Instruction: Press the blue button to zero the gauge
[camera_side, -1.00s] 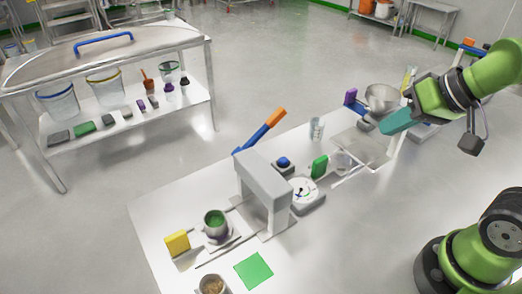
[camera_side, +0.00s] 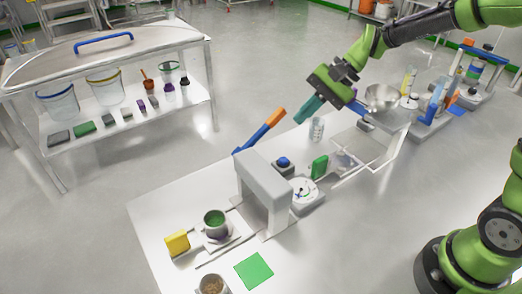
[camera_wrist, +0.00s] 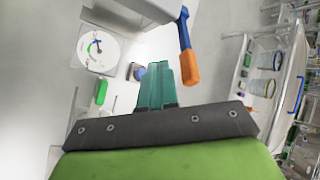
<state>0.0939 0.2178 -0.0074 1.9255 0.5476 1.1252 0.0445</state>
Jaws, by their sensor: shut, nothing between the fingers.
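The blue button (camera_side: 284,161) sits on a small dark-and-grey base on the white table, beside the grey arch-shaped stand. In the wrist view the button (camera_wrist: 138,71) shows just left of the fingertips, partly hidden behind them. The gauge (camera_side: 304,191) is a white round dial with a green arc, to the right of the arch; it also shows at the upper left of the wrist view (camera_wrist: 97,47). My gripper (camera_side: 302,119) has teal fingers that are shut and empty. It is in the air above the table, up and to the right of the button, apart from it.
A blue lever with an orange end (camera_side: 263,131) rises close to the button. A green block (camera_side: 319,167) stands by the gauge, and a clear glass (camera_side: 316,129) stands farther back. The grey arch (camera_side: 264,190) is left of the gauge. A metal bowl (camera_side: 382,98) is at the right.

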